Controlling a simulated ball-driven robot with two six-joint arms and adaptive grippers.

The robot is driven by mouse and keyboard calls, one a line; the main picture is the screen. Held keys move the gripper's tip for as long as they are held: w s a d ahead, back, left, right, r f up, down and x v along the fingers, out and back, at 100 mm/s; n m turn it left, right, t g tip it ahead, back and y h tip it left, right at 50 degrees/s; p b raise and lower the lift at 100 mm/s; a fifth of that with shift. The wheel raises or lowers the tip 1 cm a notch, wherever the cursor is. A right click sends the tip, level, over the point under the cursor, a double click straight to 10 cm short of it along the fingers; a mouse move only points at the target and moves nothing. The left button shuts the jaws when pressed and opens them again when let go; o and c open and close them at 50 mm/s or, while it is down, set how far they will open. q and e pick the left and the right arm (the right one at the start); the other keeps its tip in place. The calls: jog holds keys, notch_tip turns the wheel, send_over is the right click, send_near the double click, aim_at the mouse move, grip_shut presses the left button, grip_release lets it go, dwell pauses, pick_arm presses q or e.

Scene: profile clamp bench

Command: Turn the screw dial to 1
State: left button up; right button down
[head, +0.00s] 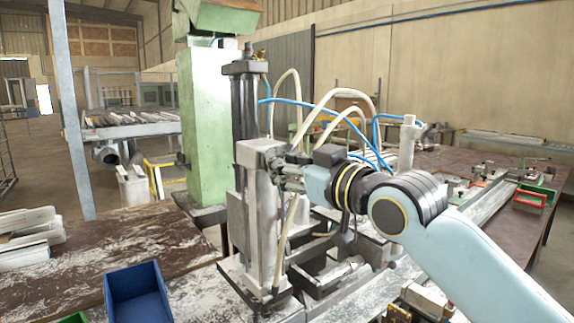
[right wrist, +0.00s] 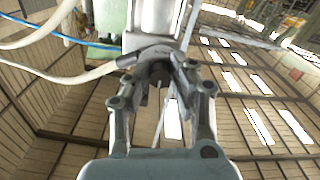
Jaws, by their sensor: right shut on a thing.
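My right gripper (head: 284,172) reaches in from the right, level with the upper part of a grey upright clamp post (head: 262,215). Its two fingers meet a small dark round part, which I take to be the screw dial (right wrist: 160,72), at the side of the post's head. In the right wrist view my right gripper (right wrist: 160,78) is shut on this part, with a finger at each side of it. The dial's marks and its setting cannot be read in either view. My left gripper is not in view.
White hoses (head: 312,112) and blue hoses loop just behind and above my right gripper. A green machine column (head: 207,125) stands behind the post. A blue bin (head: 138,295) sits at front left. The brown bench top (head: 130,240) left of the post is mostly bare.

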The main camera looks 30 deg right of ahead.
jog(key=n+b, duration=0.3)
jog(key=n, duration=0.8)
jog(key=shift+f+n, duration=0.1)
jog(key=shift+n, duration=0.2)
jog(key=shift+b, duration=0.3)
jog(key=c, duration=1.1)
grip_release()
jog(key=shift+s, duration=0.1)
jog(key=s+d, duration=0.1)
jog(key=s, duration=0.6)
